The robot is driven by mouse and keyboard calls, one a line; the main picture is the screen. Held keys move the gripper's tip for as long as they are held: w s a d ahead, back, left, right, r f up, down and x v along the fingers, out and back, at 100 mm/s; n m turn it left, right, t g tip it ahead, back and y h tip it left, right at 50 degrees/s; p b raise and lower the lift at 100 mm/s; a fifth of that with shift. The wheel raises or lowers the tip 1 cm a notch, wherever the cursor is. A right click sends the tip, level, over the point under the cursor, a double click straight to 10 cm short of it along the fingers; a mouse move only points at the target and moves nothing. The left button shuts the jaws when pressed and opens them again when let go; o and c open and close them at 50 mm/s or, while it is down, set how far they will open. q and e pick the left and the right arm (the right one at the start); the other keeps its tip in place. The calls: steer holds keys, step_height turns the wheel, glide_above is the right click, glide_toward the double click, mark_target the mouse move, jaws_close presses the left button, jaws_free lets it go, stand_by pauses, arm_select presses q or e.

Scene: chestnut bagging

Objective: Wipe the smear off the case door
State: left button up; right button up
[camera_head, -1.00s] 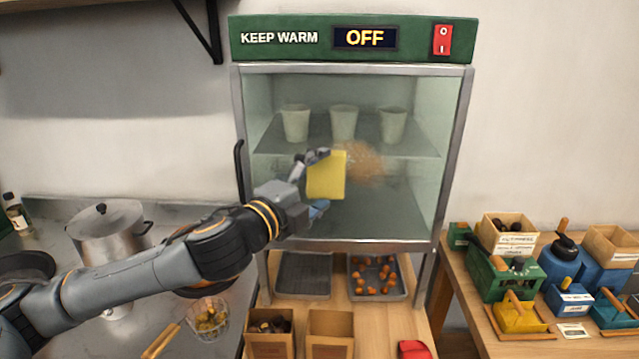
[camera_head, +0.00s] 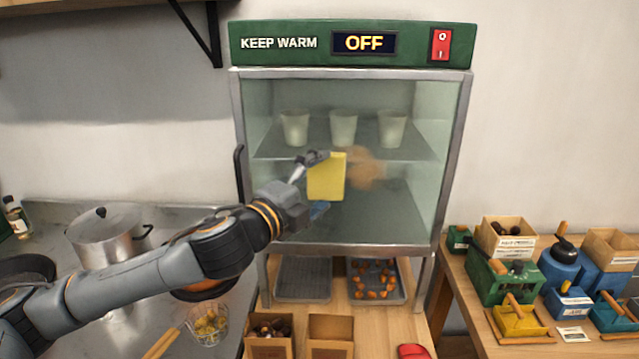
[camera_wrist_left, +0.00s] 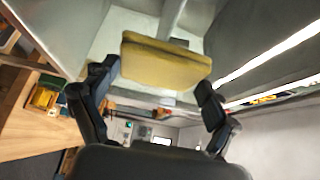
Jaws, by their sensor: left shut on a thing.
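The case (camera_head: 352,230) is a warming cabinet with a glass door, its sign reading OFF. A brownish, blurred smear (camera_head: 366,171) shows on the door near the middle, just right of the sponge. My left gripper (camera_head: 318,180) is shut on a yellow sponge (camera_head: 328,178) and holds it upright at the door; whether it touches the glass I cannot tell. In the left wrist view the sponge (camera_wrist_left: 165,62) lies between the fingers (camera_wrist_left: 150,90). The sponge may hide part of the smear. My right gripper is not in view.
Three pale cups (camera_head: 343,127) stand on the shelf inside the case. A pot (camera_head: 105,232) stands on the left counter. Trays (camera_head: 304,278) and open boxes (camera_head: 330,335) sit below the case. The right table holds several coloured bins (camera_head: 500,275).

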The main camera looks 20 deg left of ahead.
arm_select(q)
steer(key=shift+w+a, duration=0.1)
steer(key=shift+w, duration=0.3)
